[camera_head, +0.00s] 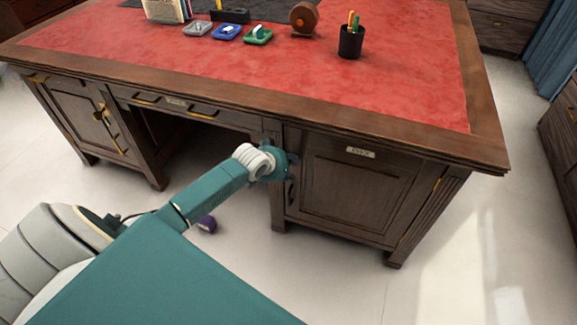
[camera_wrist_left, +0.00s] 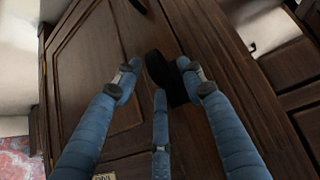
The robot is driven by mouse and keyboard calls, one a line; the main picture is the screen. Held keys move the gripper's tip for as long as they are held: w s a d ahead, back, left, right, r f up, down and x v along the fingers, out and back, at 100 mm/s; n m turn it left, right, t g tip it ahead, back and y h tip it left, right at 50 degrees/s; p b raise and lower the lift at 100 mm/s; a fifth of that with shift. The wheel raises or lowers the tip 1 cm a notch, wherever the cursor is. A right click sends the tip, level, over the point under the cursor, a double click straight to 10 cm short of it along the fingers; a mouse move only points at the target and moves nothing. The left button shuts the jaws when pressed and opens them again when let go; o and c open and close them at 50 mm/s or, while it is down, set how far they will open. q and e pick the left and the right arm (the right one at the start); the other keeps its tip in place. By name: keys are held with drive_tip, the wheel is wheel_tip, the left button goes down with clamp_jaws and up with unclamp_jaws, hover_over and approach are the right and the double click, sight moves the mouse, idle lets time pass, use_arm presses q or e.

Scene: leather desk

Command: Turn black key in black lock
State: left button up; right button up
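My left gripper (camera_head: 282,165) is at the upper left edge of the desk's right cabinet door. In the left wrist view, its blue fingers (camera_wrist_left: 157,70) stand apart, with a third finger below. A dark rounded piece, which looks like the black key (camera_wrist_left: 156,68), lies between the fingertips. A darker patch, apparently the black lock (camera_wrist_left: 178,96), is just behind it on the wood. I cannot tell whether the fingers touch the key. The gripper hides the key and lock in the head view. My right gripper is not in view.
The cabinet door (camera_head: 355,190) is closed and carries a small label (camera_head: 360,152). A dark handle (camera_wrist_left: 139,5) shows near the top of the wrist view. A pen cup (camera_head: 351,42) and small colored trays (camera_head: 228,33) stand on the red desktop (camera_head: 420,85).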

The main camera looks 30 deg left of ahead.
use_arm(q)
drive_tip(key=shift+s+a, duration=0.1)
drive_tip(key=shift+a, duration=0.05)
drive_tip(key=v, duration=0.8)
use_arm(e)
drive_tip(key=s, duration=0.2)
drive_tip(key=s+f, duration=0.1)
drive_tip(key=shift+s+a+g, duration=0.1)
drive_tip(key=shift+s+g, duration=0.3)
use_arm(q)
drive_tip(key=x, duration=0.8)
drive_tip(key=shift+f, duration=0.15)
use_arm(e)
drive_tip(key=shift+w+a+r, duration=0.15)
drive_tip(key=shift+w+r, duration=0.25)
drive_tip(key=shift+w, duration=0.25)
